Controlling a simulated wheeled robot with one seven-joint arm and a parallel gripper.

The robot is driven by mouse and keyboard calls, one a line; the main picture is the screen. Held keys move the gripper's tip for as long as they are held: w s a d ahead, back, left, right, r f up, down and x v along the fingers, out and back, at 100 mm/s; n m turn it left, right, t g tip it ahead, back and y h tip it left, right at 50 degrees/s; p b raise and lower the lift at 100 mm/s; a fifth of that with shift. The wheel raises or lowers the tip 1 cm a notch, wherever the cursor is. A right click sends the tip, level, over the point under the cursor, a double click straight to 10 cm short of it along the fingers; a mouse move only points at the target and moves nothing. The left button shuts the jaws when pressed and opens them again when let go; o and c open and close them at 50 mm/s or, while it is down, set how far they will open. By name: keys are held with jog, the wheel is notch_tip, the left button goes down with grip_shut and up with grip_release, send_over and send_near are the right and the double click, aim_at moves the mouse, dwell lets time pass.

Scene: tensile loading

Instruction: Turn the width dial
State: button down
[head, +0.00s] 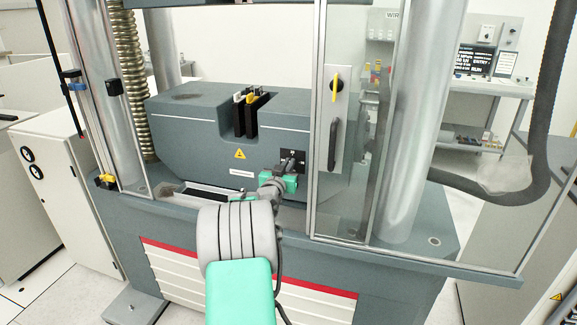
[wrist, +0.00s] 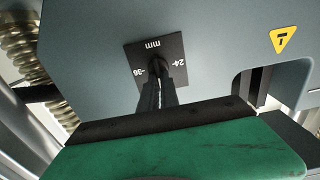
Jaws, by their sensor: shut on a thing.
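The width dial's black plate (wrist: 170,55) shows in the wrist view on the grey machine front, with "mm", "24" and "36" marked upside down. In the head view the plate (head: 287,158) is on the front face of the grey block, right of centre. My gripper (wrist: 157,88) has its dark fingers together at the middle of the plate, shut on the dial knob. The fingers hide nearly all of the knob, so its pointing cannot be told. In the head view my gripper (head: 291,165) reaches the plate from the front.
A clear guard door (head: 335,125) with a yellow latch and black handle stands just right of my gripper. Black clamps (head: 252,112) sit in the block's notch. A yellow warning triangle (head: 240,154) is left of the dial.

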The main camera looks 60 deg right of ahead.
jog(key=shift+n+b, duration=0.3)
jog(key=shift+n, duration=0.1)
jog(key=shift+w+f+n+b, duration=0.2)
jog(key=shift+n+b, duration=0.35)
jog(key=shift+n, duration=2.3)
jog(key=shift+w+f+n+b, duration=0.15)
jog(key=shift+n+b, duration=0.35)
jog(key=shift+n, duration=2.3)
jog(key=shift+w+f+n+b, duration=0.15)
jog(key=shift+n+b, duration=0.4)
jog(key=shift+n, duration=2.3)
jog(key=c, duration=1.8)
grip_release()
jog(key=shift+c, duration=0.2)
jog(key=shift+o, duration=1.2)
jog(key=shift+w, duration=0.1)
jog(key=shift+f, duration=0.1)
